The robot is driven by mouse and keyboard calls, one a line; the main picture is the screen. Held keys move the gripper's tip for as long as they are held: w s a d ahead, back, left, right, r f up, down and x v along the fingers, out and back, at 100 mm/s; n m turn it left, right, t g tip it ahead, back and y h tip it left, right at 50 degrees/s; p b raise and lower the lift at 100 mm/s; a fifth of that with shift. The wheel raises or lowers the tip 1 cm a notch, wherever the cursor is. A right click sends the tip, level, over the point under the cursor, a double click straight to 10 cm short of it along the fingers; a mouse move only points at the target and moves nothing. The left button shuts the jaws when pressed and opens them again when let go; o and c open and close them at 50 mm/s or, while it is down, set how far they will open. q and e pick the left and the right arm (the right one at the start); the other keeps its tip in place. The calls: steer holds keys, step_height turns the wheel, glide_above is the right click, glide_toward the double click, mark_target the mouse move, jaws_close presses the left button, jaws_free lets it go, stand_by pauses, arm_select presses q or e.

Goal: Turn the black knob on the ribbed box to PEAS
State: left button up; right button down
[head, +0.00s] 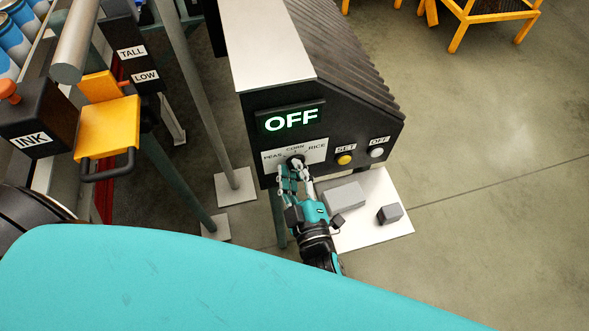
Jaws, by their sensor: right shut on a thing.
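The ribbed box (350,118) is dark with a light top and a ribbed sloping side. Its lit display (291,120) reads OFF. Below it, a white label plate (316,150) carries PEAS at left, CORN at top and RICE at right. The black knob (295,160) sits on this plate, mostly hidden behind my fingers, so its pointing direction cannot be told. My right gripper (296,168) reaches up from below and is shut on the knob. My left gripper is not in view.
A yellow SET button (345,160) and a pale OFF button (377,153) sit right of the knob. A white base plate (385,235) with grey blocks lies below. Posts, a yellow clamp (108,128) and an INK box (30,138) stand left. Open floor lies right.

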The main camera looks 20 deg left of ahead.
stand_by(0.4)
steer(key=c, duration=1.3)
jaws_free()
steer(key=v, duration=1.2)
steer(key=shift+w, duration=0.1)
